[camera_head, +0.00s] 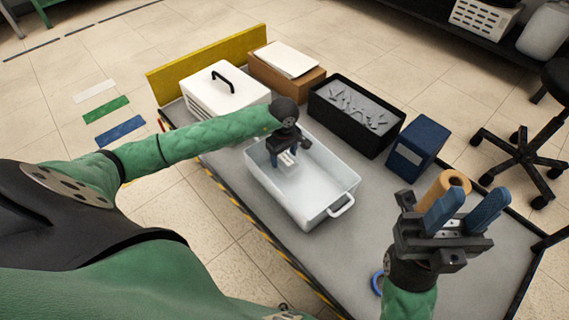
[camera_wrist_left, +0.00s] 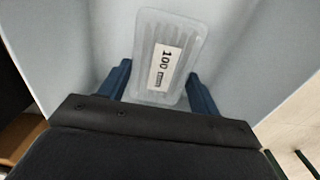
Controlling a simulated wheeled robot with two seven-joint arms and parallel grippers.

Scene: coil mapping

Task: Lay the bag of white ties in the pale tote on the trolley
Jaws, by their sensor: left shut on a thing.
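The pale tote (camera_head: 335,208) stands on the grey trolley (camera_head: 400,185), open at the top, with a handle at its near right end. My left gripper (camera_head: 283,157) is over the back left part of the tote, pointing down. It is shut on the bag of white ties (camera_wrist_left: 168,57), a clear flat pack with a white label reading 100, which also shows small in the head view (camera_head: 287,160). I cannot tell whether the bag touches the tote floor. My right gripper (camera_head: 467,207) is open and empty above the trolley's right side.
Around the tote on the trolley stand a white lidded box (camera_head: 222,92), a brown box with papers (camera_head: 288,68), a black bin of grey parts (camera_head: 350,112) and a blue box (camera_head: 417,146). A tan roll (camera_head: 455,181) and blue tape ring (camera_head: 377,284) lie near my right gripper.

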